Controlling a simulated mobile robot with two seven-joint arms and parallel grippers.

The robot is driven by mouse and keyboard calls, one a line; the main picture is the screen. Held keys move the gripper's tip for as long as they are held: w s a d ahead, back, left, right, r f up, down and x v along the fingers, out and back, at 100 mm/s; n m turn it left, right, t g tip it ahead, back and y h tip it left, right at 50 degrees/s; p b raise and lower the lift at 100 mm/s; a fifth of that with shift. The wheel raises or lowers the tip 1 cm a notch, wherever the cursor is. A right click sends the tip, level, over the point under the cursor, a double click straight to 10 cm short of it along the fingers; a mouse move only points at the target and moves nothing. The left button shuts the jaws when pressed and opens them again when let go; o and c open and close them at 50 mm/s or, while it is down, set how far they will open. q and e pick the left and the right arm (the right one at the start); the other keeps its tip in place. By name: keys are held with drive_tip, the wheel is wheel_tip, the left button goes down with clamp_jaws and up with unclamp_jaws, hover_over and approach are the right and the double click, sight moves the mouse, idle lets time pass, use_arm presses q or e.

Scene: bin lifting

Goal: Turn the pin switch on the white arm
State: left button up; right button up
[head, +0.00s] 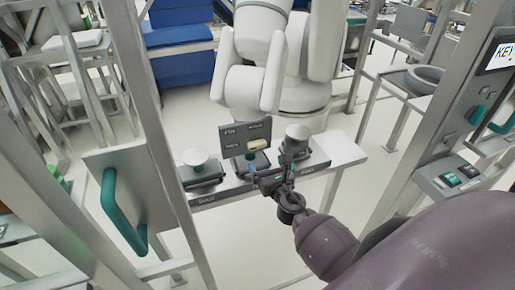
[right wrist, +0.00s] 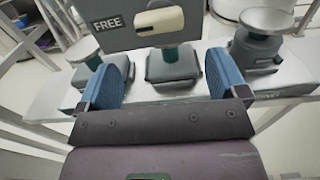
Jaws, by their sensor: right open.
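The white arm (head: 255,70) stands behind a narrow metal table. A grey panel (head: 235,138) with small lettering and a cream switch piece (head: 258,144) stands upright at the table's middle. In the right wrist view the panel (right wrist: 122,28) reads "FREE" beside the cream piece (right wrist: 160,20). Its green stem (right wrist: 170,54) rises from a grey base (right wrist: 173,69). My right gripper (head: 272,168) is just in front of the panel's base. In the right wrist view its blue-padded fingers (right wrist: 167,78) are apart, one on each side of the stem and base, with nothing visibly gripped.
Round-topped knobs on grey bases stand left (head: 195,160) and right (head: 297,135) of the panel. A metal frame with a green handle (head: 122,210) is at left. A post with a "KEY" screen (head: 498,57) and green controls stands at right.

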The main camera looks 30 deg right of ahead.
sight(258, 149)
drive_tip(key=x, duration=0.8)
drive_tip(key=shift+w+d+b, duration=0.15)
drive_tip(key=shift+w+b, duration=0.05)
drive_tip(key=shift+b, duration=0.1)
drive_tip(key=c, duration=0.9)
drive_tip(key=shift+c, duration=0.2)
